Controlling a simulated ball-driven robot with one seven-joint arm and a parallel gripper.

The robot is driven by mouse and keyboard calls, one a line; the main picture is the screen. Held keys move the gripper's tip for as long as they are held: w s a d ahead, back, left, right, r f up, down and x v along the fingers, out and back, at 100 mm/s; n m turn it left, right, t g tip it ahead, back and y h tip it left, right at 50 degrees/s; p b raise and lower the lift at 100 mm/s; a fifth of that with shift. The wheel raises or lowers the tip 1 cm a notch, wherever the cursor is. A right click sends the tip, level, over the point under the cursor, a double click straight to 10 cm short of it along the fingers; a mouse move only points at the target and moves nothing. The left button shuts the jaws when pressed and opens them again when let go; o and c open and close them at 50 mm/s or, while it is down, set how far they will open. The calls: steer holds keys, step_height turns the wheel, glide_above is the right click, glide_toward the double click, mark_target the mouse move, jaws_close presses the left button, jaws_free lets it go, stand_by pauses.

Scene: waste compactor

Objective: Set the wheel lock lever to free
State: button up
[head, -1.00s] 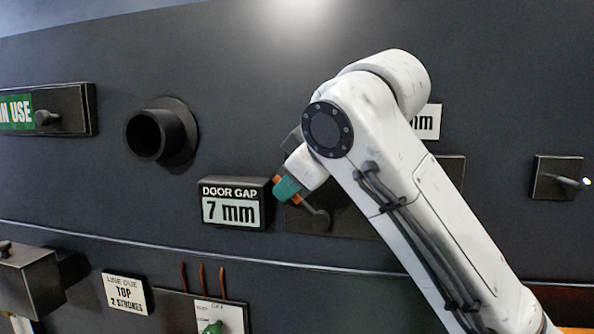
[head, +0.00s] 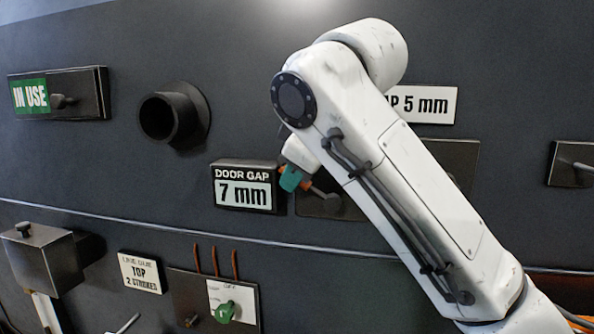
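No label reading "wheel lock" shows, so I cannot tell which lever it is. My gripper (head: 291,178), with teal and orange parts, is in front of the dark panel, just right of the door gap sign. Its fingers are small and partly hidden by my arm, so their opening is unclear. Behind it is a dark plate (head: 310,204) with a lever or knob-like part (head: 327,202), partly hidden by my arm. Another small plate with a pale-tipped lever (head: 578,166) is at the right edge. Contact between gripper and plate cannot be judged.
The door gap sign (head: 244,187) reads 7 mm. A round black pipe stub (head: 172,116) sticks out to its left, below and right of an "IN USE" slider plate (head: 60,93). A box (head: 45,258) juts out at lower left. A green knob (head: 225,312) is at the bottom.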

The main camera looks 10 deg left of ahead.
steer(key=shift+o, duration=0.3)
steer(key=b+v, duration=0.3)
steer(key=v, duration=0.7)
steer(key=shift+s+d+r, duration=0.2)
steer(key=shift+s+r, duration=0.05)
